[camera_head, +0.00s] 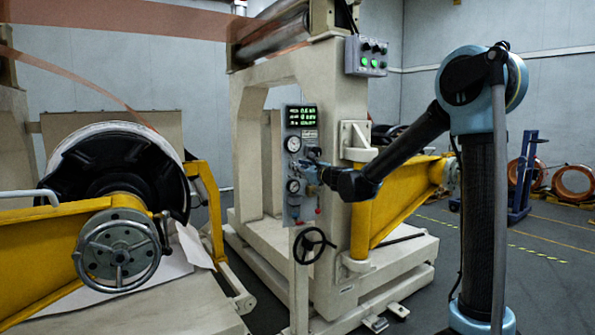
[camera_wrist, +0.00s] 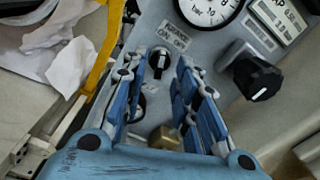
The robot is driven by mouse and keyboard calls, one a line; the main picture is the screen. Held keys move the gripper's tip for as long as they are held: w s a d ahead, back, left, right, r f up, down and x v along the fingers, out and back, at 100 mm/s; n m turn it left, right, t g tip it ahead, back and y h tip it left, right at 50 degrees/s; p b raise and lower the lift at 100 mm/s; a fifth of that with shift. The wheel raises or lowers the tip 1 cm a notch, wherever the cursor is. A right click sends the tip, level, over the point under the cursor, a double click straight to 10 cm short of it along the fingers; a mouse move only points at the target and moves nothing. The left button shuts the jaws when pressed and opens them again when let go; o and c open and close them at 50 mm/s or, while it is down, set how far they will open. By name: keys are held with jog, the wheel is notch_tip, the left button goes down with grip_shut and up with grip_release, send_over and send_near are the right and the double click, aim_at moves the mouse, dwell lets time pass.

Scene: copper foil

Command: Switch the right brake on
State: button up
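A grey control panel (camera_head: 309,208) with gauges and green displays stands on a post in the head view. In the wrist view, a small dark toggle switch (camera_wrist: 159,60) sits on the panel under a label (camera_wrist: 172,36) that appears to read brake, on and off. My gripper (camera_wrist: 158,82) is open, with one blue finger on each side of the switch in the picture. Contact with it cannot be told. In the head view my gripper (camera_head: 311,173) is at the panel, between its two gauges, and hides part of it. The switch is too small to make out there.
A black knob (camera_wrist: 258,78) and a round gauge (camera_wrist: 210,8) are close to the right finger. A brass fitting (camera_wrist: 165,137) lies between the fingers, lower down. A black handwheel (camera_head: 311,245) is below the panel. A yellow arm (camera_head: 400,203) is behind my arm.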

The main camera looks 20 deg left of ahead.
jog(key=shift+x, duration=1.15)
